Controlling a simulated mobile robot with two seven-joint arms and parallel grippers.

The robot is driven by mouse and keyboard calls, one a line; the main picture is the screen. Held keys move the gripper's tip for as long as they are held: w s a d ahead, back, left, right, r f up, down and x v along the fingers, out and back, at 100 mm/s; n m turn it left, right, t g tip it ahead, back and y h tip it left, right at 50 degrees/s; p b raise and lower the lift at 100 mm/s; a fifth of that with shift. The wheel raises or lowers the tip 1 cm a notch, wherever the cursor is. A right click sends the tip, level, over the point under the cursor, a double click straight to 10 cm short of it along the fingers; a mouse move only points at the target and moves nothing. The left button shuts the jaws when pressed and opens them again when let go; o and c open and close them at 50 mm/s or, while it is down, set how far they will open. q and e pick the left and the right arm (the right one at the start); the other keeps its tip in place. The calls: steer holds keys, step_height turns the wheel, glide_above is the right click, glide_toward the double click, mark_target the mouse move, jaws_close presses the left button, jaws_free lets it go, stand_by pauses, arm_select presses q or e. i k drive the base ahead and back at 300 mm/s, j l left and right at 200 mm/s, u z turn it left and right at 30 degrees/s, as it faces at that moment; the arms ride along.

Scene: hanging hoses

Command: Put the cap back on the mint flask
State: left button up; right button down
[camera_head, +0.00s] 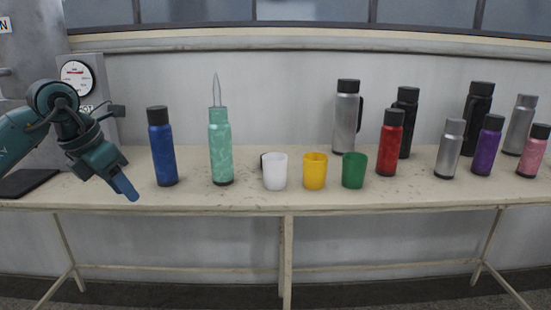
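The mint flask (220,152) stands upright on the table, left of the cups. It has no cap on, and a thin metal tool (216,90) like tongs sticks up out of its mouth. A small dark object (263,161), possibly the cap, shows at the left edge of the white cup (275,172), which mostly hides it. My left gripper (125,188) points down and right near the front left of the table, left of the blue flask. Its fingers are seen side-on, so I cannot tell whether it is open. My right gripper is not in view.
A blue capped flask (161,150) stands between my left gripper and the mint flask. Yellow (315,171) and green (353,171) cups stand right of the white one. Several capped flasks, including a red one (389,145), fill the right side. A gauge panel (85,85) stands back left.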

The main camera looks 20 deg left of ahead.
mark_target(219, 129)
steer(key=i+l+z, duration=0.15)
steer(key=i+z, duration=0.2)
steer(key=i, duration=0.35)
steer(key=i+z, duration=0.35)
steer(key=i, duration=0.3)
steer(key=i+u, duration=0.2)
steer(key=u, duration=0.15)
steer(key=i+l+u, duration=0.15)
steer(key=u, duration=0.2)
steer(key=i+l+u, duration=0.15)
steer(key=u, duration=0.2)
